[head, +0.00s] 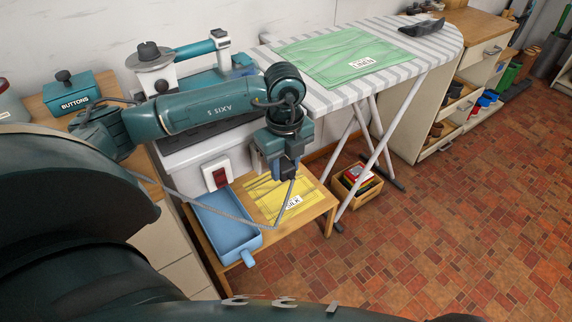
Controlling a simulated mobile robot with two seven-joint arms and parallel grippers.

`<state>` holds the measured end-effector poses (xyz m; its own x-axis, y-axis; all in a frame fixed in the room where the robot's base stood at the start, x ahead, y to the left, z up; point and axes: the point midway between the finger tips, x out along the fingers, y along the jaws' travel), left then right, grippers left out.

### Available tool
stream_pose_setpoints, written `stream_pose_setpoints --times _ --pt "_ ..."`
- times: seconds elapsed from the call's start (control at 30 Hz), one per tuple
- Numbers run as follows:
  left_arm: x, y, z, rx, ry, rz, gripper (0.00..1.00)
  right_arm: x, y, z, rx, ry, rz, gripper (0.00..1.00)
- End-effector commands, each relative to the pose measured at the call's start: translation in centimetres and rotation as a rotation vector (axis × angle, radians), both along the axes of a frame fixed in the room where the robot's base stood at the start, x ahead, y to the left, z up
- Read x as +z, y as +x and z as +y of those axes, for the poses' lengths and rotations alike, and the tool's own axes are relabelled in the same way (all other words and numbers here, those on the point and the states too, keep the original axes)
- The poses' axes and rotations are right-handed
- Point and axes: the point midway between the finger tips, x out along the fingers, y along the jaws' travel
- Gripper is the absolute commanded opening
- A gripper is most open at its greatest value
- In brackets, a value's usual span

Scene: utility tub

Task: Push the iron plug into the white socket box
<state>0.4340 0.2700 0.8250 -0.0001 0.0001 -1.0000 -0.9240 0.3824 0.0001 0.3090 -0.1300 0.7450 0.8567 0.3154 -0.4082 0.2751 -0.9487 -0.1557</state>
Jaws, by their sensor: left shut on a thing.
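My left gripper (287,172) is shut on a dark plug (288,168) and holds it above the low wooden table, over the yellow cloth. The jaws hide much of the plug. A grey cord (283,220) hangs from it in a loop and runs left behind my arm. A small white box with a red face (216,172) is on the front of the pale cabinet, to the left of the gripper and apart from it. It looks like the socket box, but its openings are too small to make out. My right gripper is not in view.
A blue tray (224,226) and a yellow cloth (264,204) lie on the low table (314,206). An ironing board (335,92) with a green cloth stands behind, its legs to the right. A wooden crate (347,190) is on the floor. The tiled floor at right is clear.

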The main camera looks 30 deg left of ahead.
Motion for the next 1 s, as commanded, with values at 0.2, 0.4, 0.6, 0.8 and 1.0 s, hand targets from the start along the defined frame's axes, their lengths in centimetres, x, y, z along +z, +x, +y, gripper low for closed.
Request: stream_pose_setpoints --times 0.2,0.4,0.6,0.8,1.0 --pt "0.0 0.2 0.4 0.000 0.000 -0.001 0.12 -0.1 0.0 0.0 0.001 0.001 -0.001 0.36" --pt "0.0 0.3 0.8 0.001 0.000 -0.001 0.12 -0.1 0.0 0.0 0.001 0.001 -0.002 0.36" --pt "0.0 0.5 1.2 0.001 0.000 -0.001 0.12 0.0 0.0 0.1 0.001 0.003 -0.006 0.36" --pt "0.0 0.6 1.5 0.001 0.000 -0.001 0.12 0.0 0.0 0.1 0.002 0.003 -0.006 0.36" --pt "0.0 0.7 1.5 0.001 0.000 -0.001 0.12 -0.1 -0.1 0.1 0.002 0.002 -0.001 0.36"
